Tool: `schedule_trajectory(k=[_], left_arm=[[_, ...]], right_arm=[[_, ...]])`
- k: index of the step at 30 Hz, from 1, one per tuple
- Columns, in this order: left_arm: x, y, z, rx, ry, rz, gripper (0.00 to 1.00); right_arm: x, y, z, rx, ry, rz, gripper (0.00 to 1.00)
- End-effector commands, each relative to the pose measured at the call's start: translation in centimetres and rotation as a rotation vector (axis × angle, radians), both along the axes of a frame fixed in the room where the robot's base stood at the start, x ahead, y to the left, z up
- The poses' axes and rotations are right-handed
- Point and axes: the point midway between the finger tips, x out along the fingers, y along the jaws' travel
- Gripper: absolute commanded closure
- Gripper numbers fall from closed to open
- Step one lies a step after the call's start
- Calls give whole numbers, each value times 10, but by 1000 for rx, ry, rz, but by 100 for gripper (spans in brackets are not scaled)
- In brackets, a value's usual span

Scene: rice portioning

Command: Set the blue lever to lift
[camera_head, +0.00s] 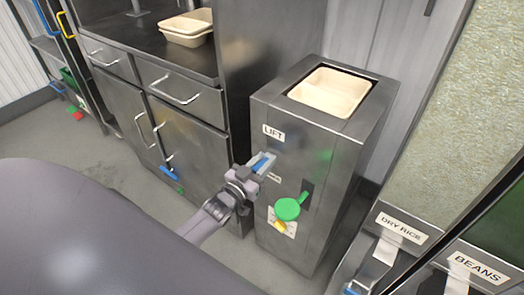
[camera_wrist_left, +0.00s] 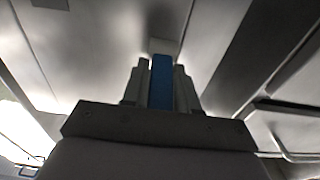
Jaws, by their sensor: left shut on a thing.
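The blue lever (camera_head: 262,162) is on the front of a steel dispenser cabinet (camera_head: 330,170), near its left edge and below the LIFT label (camera_head: 273,133). My left gripper (camera_head: 258,168) is shut on the blue lever. In the left wrist view the lever (camera_wrist_left: 161,82) shows as a blue strip between the two fingers of the gripper (camera_wrist_left: 160,88). The gripper hides part of the lever and of a small label beside it. My right gripper is not in view.
A green round knob (camera_head: 288,209) and a yellow piece (camera_head: 280,227) are lower on the cabinet front. A cream tray (camera_head: 330,92) sits in the cabinet top. Drawers and a counter (camera_head: 150,40) stand to the left; DRY RICE (camera_head: 403,227) and BEANS (camera_head: 476,268) labels are at right.

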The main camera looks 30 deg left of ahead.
Motion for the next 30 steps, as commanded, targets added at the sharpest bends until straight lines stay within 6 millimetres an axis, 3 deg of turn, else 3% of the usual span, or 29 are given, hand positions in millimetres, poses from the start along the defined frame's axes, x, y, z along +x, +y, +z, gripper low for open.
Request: schedule_trajectory(k=[1,3,15,30], left_arm=[[0,0,9,3,34,-1,100],[0,0,10,7,77,0,100],[4,0,13,21,268,0,100],[6,0,11,25,336,0,100]], right_arm=[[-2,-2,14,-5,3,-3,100],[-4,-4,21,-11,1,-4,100],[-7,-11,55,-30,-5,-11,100],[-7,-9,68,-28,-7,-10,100]])
